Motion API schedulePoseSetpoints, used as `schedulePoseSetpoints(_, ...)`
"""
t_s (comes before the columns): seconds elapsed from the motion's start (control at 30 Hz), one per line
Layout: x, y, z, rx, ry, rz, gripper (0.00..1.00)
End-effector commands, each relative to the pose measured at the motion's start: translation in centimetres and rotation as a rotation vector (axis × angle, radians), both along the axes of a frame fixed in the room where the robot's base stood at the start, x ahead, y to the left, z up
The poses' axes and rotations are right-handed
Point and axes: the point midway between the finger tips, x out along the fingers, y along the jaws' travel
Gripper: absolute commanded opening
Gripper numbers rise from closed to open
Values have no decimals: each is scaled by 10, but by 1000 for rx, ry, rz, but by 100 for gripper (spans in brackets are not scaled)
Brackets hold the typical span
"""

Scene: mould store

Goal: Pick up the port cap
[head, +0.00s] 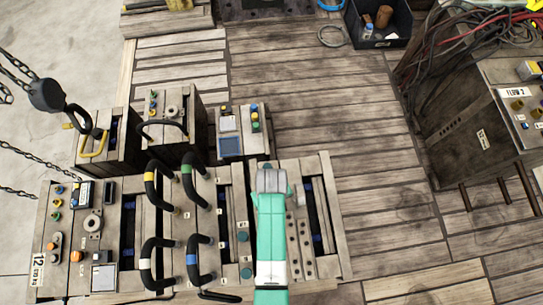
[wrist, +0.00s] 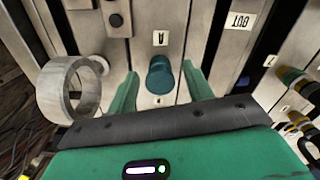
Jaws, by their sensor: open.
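A teal round cap (wrist: 160,76), which I take for the port cap, stands on a pale metal mould face in the wrist view, just below a label marked A. My gripper (wrist: 160,72) is open, with one green finger on each side of the cap. Clear gaps show between the fingers and the cap, and I cannot tell the remaining depth. In the head view my green arm reaches over the mould block and hides the fingers. Two teal caps (head: 243,236) (head: 246,272) show left of the arm; I cannot tell whether either is the one between my fingers.
A grey ring (wrist: 68,90) stands close by my left finger in the wrist view. Black looped hoses (head: 195,262) rise left of my arm. A hanging hook (head: 80,115) is at far left. The plank floor (head: 370,150) to the right is clear.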

Motion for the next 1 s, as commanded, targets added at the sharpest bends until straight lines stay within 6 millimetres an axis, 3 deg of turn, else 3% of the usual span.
schedulePoseSetpoints(0.2, 1, 0, -5, 0, -2, 0, 51)
schedulePoseSetpoints(0.47, 0, 0, -5, 0, -2, 0, 2)
schedulePoseSetpoints(0.5, 0, 0, -5, 0, -2, 0, 0)
schedulePoseSetpoints(0.77, 1, 0, -1, 0, -2, 0, 0)
schedulePoseSetpoints(1.0, 1, 0, 29, 0, -3, -1, 0)
